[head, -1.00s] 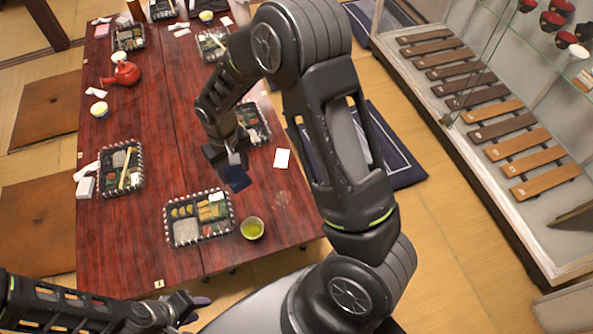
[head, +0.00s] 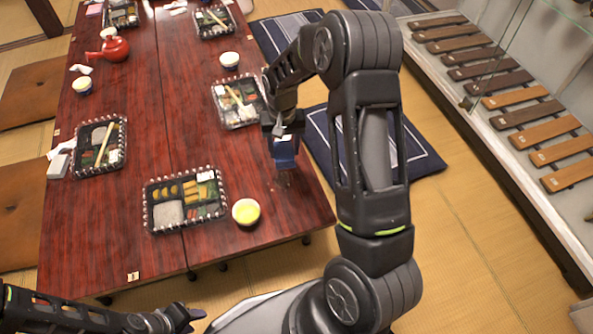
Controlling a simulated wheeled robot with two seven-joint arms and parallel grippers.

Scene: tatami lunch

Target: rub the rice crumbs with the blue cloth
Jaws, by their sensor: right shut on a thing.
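My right gripper (head: 283,130) is shut on the blue cloth (head: 285,153), which hangs below it at the right side of the red-brown table (head: 120,240). Faint pale specks, likely the rice crumbs (head: 284,181), show on the table just below the cloth's lower edge. I cannot tell whether the cloth touches the table. My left gripper (head: 188,316) is low at the bottom left, in front of the table's near edge, away from the cloth. Its finger opening is not clear.
Another bento (head: 238,101) lies beyond, near the gripper. A red teapot (head: 114,48) stands far left. A glass display case (head: 500,180) is at the right.

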